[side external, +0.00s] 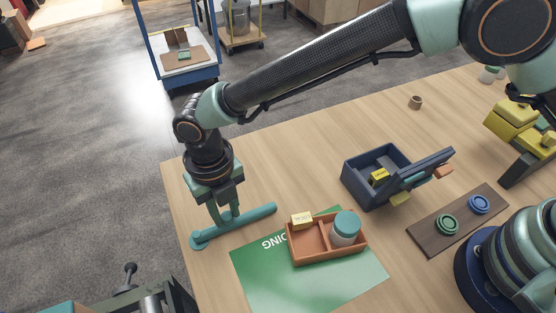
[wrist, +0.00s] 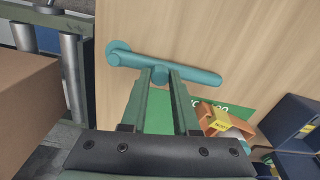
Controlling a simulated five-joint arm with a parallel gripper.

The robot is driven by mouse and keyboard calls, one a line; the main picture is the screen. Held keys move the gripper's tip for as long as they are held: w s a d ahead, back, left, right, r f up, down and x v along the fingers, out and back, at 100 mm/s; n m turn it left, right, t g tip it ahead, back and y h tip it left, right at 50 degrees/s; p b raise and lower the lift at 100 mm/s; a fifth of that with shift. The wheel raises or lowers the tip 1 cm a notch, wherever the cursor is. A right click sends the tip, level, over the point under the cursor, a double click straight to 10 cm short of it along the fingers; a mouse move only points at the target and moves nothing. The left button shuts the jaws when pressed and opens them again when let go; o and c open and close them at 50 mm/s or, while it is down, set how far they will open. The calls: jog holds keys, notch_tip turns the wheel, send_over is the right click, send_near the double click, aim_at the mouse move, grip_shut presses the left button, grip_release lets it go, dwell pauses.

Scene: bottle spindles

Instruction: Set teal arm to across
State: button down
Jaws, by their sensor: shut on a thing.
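The teal arm (side external: 255,215) is a rounded bar lying low over the wooden table near its left edge, with a round disc at its left end. In the side view it slants from lower left to upper right. In the wrist view the teal arm (wrist: 195,74) runs left to right, tilting slightly down to the right. My gripper (side external: 226,218) reaches down onto the bar's middle. In the wrist view my gripper (wrist: 161,74) has its two fingers on either side of a short teal knob on the bar, shut on it. The fingers partly hide the knob.
A green mat (side external: 258,274) lies just right of the bar, bearing an orange tray (side external: 313,258) with a teal-lidded jar (side external: 346,228) and a yellow block (side external: 302,220). A blue box (side external: 372,194) and a dark board (side external: 430,240) stand farther right. Bare table lies behind the bar.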

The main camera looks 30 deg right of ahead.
aim_at(225, 215)
jog(key=shift+w+a, duration=0.1)
jog(key=c, duration=0.7)
grip_release()
jog(key=shift+o, duration=0.2)
notch_tip(225, 215, up, 12)
jog(key=shift+r, duration=0.1)
